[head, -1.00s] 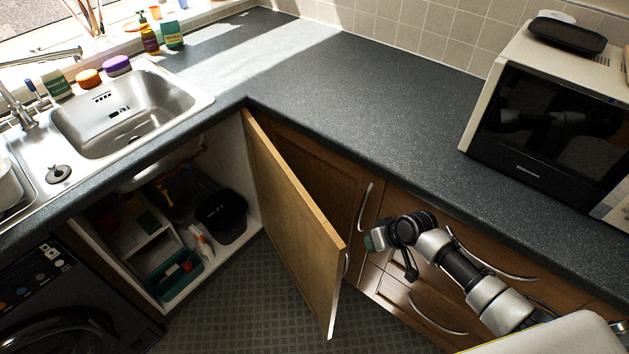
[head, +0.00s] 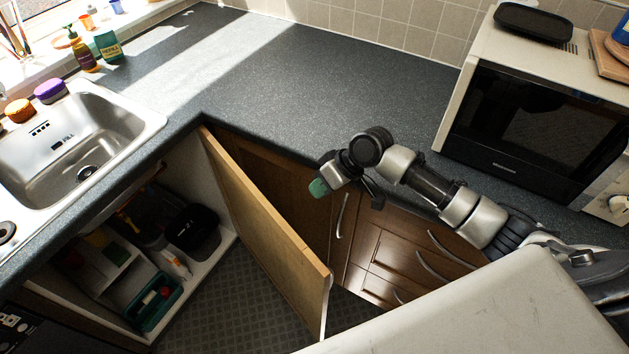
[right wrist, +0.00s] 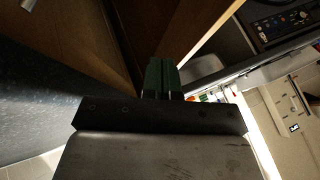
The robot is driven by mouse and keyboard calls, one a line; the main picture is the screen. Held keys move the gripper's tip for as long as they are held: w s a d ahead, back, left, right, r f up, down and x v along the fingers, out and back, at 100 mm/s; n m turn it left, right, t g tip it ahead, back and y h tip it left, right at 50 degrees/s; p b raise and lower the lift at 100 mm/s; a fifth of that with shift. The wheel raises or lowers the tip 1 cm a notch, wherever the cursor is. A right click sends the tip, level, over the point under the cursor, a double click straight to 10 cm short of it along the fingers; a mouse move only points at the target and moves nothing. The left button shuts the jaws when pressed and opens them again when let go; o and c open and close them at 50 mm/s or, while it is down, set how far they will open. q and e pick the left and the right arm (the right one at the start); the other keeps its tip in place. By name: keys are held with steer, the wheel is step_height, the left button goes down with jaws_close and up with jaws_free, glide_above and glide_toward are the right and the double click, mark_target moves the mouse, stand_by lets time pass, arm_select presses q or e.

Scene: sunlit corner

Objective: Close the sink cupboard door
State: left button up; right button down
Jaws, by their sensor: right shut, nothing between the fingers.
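The sink cupboard door (head: 262,225) is a light wooden panel standing wide open, hinged near the counter's inner corner. The open sink cupboard (head: 215,205) shows to its left. My right gripper (head: 319,188), with green fingertips, is shut and empty. In the head view it appears just right of the door's upper part, on the outer side, with no clear contact. In the right wrist view the green fingers (right wrist: 162,76) are together, pointing toward brown wooden panels. My left gripper is not in view.
Inside the cupboard are a black bin (head: 192,228) and a green caddy (head: 155,300). The dark worktop (head: 300,85) runs above, with a microwave (head: 530,130) at right. Drawers with curved handles (head: 435,258) lie below my right arm. Tiled floor (head: 215,300) is free under the door.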

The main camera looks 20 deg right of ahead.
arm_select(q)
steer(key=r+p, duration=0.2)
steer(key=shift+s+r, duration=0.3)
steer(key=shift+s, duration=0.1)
arm_select(e)
steer(key=a+f, duration=0.5)
steer(key=a, duration=0.2)
steer(key=shift+w+a+f, duration=0.3)
steer(key=shift+a, duration=0.05)
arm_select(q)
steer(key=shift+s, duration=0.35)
